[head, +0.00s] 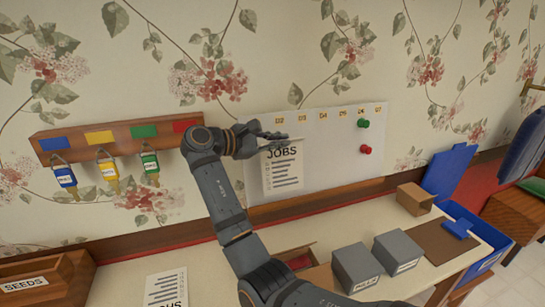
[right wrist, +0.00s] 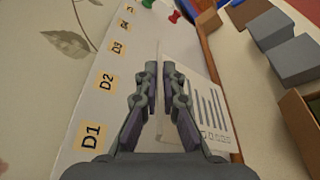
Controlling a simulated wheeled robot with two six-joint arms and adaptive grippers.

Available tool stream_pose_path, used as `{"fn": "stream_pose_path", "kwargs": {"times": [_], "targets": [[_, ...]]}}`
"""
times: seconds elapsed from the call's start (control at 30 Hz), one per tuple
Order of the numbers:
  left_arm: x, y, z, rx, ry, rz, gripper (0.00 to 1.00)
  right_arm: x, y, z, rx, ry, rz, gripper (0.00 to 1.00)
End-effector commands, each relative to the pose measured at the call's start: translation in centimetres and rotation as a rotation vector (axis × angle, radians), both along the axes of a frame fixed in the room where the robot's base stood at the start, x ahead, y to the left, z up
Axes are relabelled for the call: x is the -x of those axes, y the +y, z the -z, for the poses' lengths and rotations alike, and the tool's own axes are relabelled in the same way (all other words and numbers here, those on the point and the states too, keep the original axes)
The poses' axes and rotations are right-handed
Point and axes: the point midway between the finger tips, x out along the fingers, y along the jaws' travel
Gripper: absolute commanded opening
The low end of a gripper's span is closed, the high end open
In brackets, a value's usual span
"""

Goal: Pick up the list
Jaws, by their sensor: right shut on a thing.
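A white sheet headed JOBS (head: 283,172) hangs against the white board (head: 330,150) on the wall, below its row of D labels. My right gripper (head: 280,136) is at the sheet's top edge, shut on it; the fingers cover part of that edge. In the right wrist view the two fingertips (right wrist: 160,68) are close together, with the sheet (right wrist: 205,100) between and beside them. Another printed white sheet (head: 166,288) lies on the table at the lower left, partly cut off by the frame. My left gripper is not in view.
A green pin (head: 363,124) and a red pin (head: 366,149) are on the board's right part. A wooden key rack (head: 100,140) hangs at left. Grey boxes (head: 355,266), a brown box (head: 414,199) and a blue bin (head: 480,235) stand at right. A SEEDS box (head: 35,283) is at lower left.

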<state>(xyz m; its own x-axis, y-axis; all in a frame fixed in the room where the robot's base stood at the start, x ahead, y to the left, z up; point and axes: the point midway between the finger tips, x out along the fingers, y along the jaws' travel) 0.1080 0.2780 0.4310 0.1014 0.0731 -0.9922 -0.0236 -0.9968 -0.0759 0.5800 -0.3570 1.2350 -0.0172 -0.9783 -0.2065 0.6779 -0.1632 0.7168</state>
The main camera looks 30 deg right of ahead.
Motion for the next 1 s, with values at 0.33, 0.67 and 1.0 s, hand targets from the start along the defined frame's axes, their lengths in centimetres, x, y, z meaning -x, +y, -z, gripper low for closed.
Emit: {"fn": "stream_pose_path", "kwargs": {"times": [0.33, 0.67, 1.0], "targets": [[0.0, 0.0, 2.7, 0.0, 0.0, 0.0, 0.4, 8.4, -0.1, -4.5, -0.002, -0.003, 0.0, 0.0], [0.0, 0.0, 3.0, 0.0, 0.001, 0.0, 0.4, 10.5, -0.2, -5.7, 0.0, 0.0, 0.0, 0.0], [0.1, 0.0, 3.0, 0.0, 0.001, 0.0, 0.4, 10.4, -0.2, -5.7, 0.0, 0.0, 0.0, 0.0]]}}
